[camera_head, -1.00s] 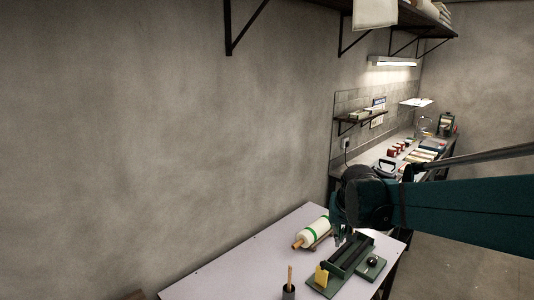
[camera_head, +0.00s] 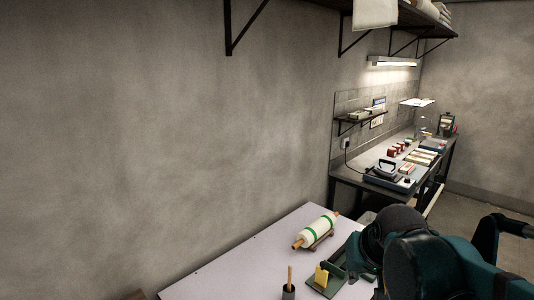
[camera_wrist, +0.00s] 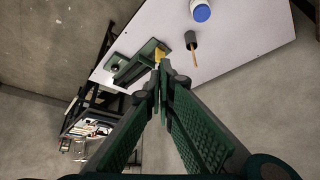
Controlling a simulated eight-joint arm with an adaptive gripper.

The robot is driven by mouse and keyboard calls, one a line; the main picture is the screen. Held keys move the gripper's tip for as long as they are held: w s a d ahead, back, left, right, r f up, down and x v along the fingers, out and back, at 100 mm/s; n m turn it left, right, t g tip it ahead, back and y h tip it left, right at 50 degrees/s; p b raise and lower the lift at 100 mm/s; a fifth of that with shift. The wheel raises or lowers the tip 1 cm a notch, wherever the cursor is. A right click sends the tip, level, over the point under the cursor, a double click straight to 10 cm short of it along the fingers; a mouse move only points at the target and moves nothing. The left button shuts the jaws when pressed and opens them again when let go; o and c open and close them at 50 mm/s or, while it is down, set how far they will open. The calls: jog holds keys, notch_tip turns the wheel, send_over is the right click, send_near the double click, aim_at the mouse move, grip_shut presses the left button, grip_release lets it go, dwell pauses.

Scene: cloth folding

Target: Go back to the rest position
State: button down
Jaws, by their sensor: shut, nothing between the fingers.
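My gripper (camera_wrist: 160,70) shows in the wrist view with its two green ridged fingers together at the tips and nothing between them. It is above the table's edge area, over the floor side, apart from the things on the table. In the head view my dark teal arm fills the lower right and hides the fingers. No cloth is seen on the visible part of the table.
The pale table (camera_head: 225,265) holds a green-banded roll (camera_head: 317,232), a green device with a yellow piece (camera_head: 322,276) and a dark cup with a stick (camera_head: 289,291). A workbench (camera_head: 350,179) with an iron (camera_head: 387,167) stands behind. Floor on the right is open.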

jog(key=s+f, duration=0.3)
jog(key=s, duration=0.8)
jog(key=shift+s+a+f+n+t, duration=0.2)
jog(key=shift+s+a+n+t, duration=0.05)
jog(key=shift+a+n+t, duration=0.15)
